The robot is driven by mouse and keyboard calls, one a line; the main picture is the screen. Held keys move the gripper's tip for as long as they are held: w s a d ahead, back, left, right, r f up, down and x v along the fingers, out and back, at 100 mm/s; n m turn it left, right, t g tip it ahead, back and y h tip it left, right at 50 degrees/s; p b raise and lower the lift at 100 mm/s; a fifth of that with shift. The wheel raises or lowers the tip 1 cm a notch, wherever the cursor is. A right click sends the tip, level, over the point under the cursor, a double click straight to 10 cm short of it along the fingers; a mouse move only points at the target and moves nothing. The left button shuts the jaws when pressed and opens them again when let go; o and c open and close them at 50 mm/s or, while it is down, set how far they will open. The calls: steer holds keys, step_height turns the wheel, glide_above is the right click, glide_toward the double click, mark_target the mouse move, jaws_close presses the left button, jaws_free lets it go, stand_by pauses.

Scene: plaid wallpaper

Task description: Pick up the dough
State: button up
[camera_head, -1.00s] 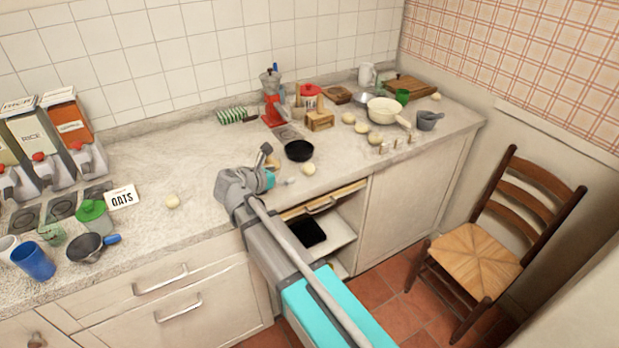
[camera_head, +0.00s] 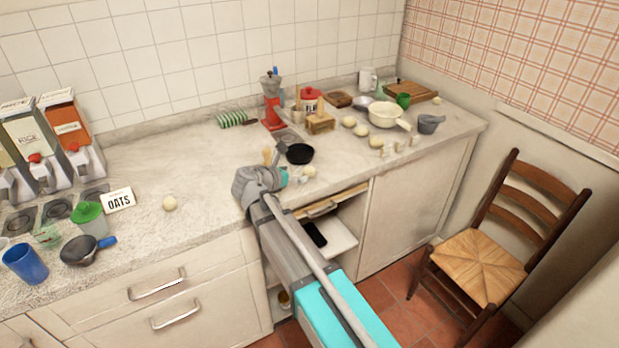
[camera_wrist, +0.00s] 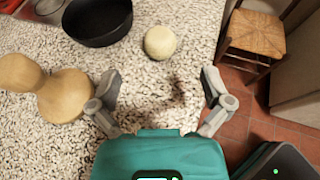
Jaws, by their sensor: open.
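A round cream dough ball (camera_wrist: 160,43) lies on the speckled counter ahead of my open fingers (camera_wrist: 162,88) in the wrist view. It sits near the upper middle, apart from both fingertips, with nothing between them but counter. In the head view this ball (camera_head: 309,171) appears just right of my gripper (camera_head: 296,180), near the counter's front edge. The fingers are small and partly hidden by my wrist there. Several similar pale balls lie further right, one of them (camera_head: 376,142) near a cream pot.
A black bowl (camera_wrist: 98,20) stands just left of the ball, and a rounded wooden object (camera_wrist: 65,95) lies left of my fingers. A wooden chair (camera_head: 480,260) stands on the floor to the right. Small pale pieces (camera_head: 387,151) stand near the counter edge. The left counter has open room.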

mark_target(309, 174)
steer(key=shift+x, duration=1.2)
steer(key=shift+b, duration=0.3)
steer(key=b+x, duration=0.1)
steer(key=x, duration=0.3)
steer(key=shift+w+f+b, duration=0.15)
steer(key=shift+b, duration=0.2)
steer(key=shift+w+d+f, duration=0.1)
steer(key=shift+w+d, duration=0.2)
steer(key=shift+w, duration=0.05)
steer(key=shift+c, duration=0.3)
steer(key=c, duration=1.1)
steer(key=shift+c, duration=0.3)
